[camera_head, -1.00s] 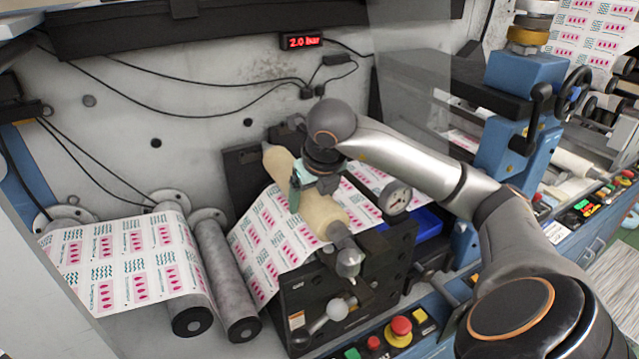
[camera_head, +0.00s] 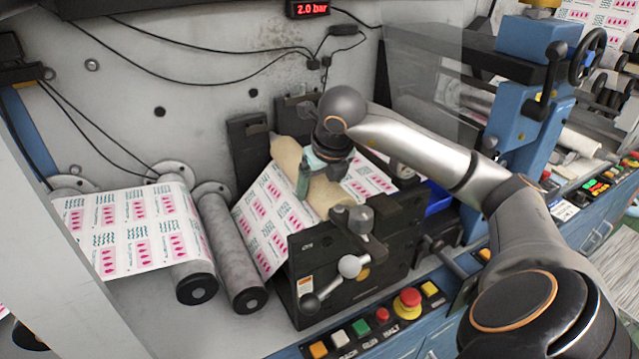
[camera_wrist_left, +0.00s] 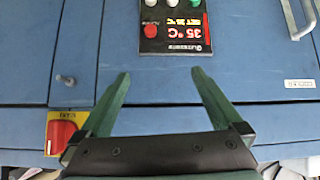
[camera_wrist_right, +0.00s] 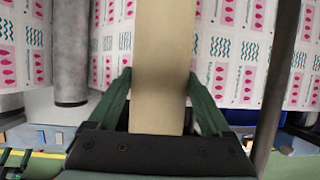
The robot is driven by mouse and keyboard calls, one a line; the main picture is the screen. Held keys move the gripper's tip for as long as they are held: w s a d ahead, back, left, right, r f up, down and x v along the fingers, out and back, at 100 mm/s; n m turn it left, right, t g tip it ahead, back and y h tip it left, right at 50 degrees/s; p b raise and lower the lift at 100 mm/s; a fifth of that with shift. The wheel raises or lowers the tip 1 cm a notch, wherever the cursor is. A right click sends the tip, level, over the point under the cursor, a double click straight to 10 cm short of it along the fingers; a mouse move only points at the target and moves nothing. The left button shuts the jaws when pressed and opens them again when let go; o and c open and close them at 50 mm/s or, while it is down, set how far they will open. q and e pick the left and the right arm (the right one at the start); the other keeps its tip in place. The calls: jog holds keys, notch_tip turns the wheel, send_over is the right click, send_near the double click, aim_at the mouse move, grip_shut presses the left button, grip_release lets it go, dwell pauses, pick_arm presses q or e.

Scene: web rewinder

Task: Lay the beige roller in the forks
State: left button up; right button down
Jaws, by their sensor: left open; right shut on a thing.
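The beige roller (camera_head: 333,193) lies lengthwise between the dark rear fork bracket (camera_head: 249,147) and the dark front fork block (camera_head: 350,245). My right gripper (camera_head: 306,174) is shut on the roller near its middle. In the right wrist view, the beige roller (camera_wrist_right: 163,50) runs between the two green fingers of the right gripper (camera_wrist_right: 160,78). The roller's near end meets a grey metal clamp (camera_head: 360,219) on the front block. I cannot tell whether its ends rest in the forks; the far end is partly hidden. My left gripper (camera_wrist_left: 162,76) is open and empty, facing a blue cabinet.
The printed web (camera_head: 268,225) runs beneath the roller. Two grey rollers, one bare (camera_head: 231,255), stand to the left. A ball-ended lever (camera_head: 349,266) sticks out of the front block. A button panel (camera_head: 380,325) with a red stop button (camera_head: 410,298) lies below.

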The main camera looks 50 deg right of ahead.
jog(key=shift+r, duration=0.15)
jog(key=shift+c, duration=0.2)
grip_release()
jog(key=shift+o, duration=0.2)
jog(key=shift+f, duration=0.2)
jog(key=p+v, duration=0.1)
jog(key=v, duration=1)
jog(key=shift+r, duration=0.35)
jog(key=shift+s+a+r+p, duration=0.15)
jog(key=shift+s+r+p, duration=0.15)
jog(key=shift+r, duration=0.25)
jog(key=shift+f, duration=0.1)
